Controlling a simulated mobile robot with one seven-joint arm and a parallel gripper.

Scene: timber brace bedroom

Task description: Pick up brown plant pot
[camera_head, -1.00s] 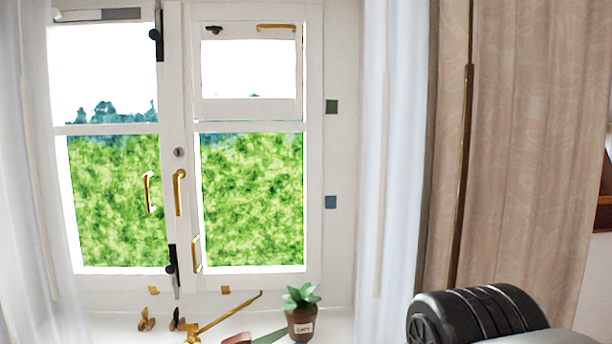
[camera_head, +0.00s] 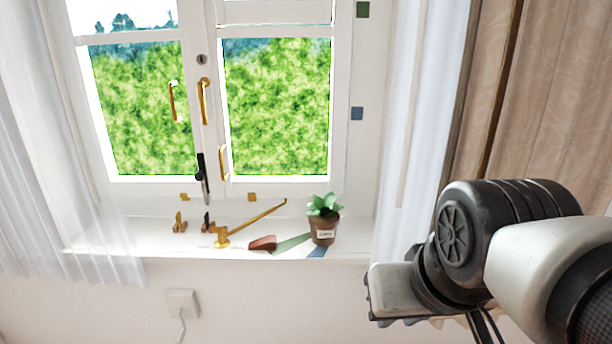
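The brown plant pot (camera_head: 323,231) stands upright on the white window sill, toward its right end. It holds a green leafy plant and has a small white label on its front. My arm reaches in from the right edge, in front of the curtains. My gripper (camera_head: 400,318) is at the lower left end of that arm, right of the pot and lower in the picture, apart from it. Its fingers are mostly hidden, so I cannot tell whether it is open or shut.
On the sill (camera_head: 150,238) left of the pot are a brass window stay (camera_head: 245,228), a reddish-brown object (camera_head: 263,243) and small brass fittings (camera_head: 180,224). Sheer curtains hang at both sides. A white socket (camera_head: 182,303) with a cable is on the wall below.

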